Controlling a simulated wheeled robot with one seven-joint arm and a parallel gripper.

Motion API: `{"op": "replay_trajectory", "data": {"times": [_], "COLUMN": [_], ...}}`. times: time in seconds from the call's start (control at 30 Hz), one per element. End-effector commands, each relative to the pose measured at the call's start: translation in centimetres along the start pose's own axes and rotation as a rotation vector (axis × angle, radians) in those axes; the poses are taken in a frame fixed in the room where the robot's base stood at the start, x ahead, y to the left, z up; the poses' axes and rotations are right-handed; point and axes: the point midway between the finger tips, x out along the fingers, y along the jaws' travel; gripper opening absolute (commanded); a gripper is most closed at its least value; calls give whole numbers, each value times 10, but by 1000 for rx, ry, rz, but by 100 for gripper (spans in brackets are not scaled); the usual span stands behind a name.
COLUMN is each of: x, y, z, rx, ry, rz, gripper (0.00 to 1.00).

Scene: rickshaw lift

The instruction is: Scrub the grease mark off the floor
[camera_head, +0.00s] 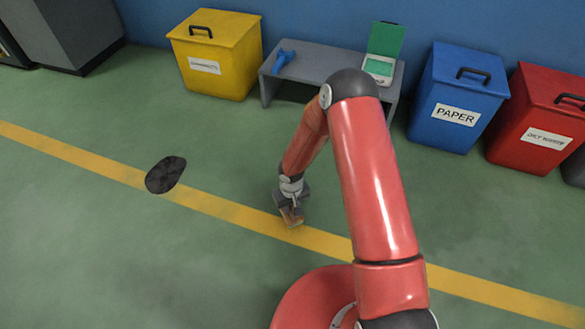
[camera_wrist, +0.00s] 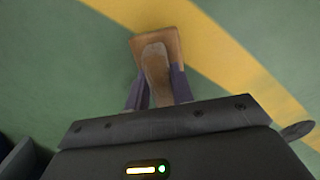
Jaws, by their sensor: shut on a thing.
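The grease mark (camera_head: 166,174) is a dark, nearly black oval patch on the green floor, partly over the yellow line at the left. In the wrist view a dark patch (camera_wrist: 298,130) at the right edge appears to be the same mark. My gripper (camera_head: 290,200) is low over the floor, to the right of the mark and apart from it. In the wrist view my gripper (camera_wrist: 158,90) is shut on a brown scrubbing brush (camera_wrist: 144,43), with a finger on each side of its handle. I cannot tell whether the brush touches the floor.
A yellow bin (camera_head: 215,75), a grey bench (camera_head: 330,65) with a blue tool (camera_head: 283,61) and an open green case (camera_head: 384,50), a blue paper bin (camera_head: 456,95) and a red bin (camera_head: 535,120) line the wall. The floor between brush and mark is clear.

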Motion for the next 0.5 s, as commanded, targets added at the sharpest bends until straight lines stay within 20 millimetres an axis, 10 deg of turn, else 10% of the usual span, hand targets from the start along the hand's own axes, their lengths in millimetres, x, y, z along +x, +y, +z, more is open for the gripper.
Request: {"op": "replay_trajectory", "data": {"times": [0.5], "x": [-48], "y": [-2], "z": [-5], "rx": [1], "ry": [0], "rz": [0], "gripper": [5]}}
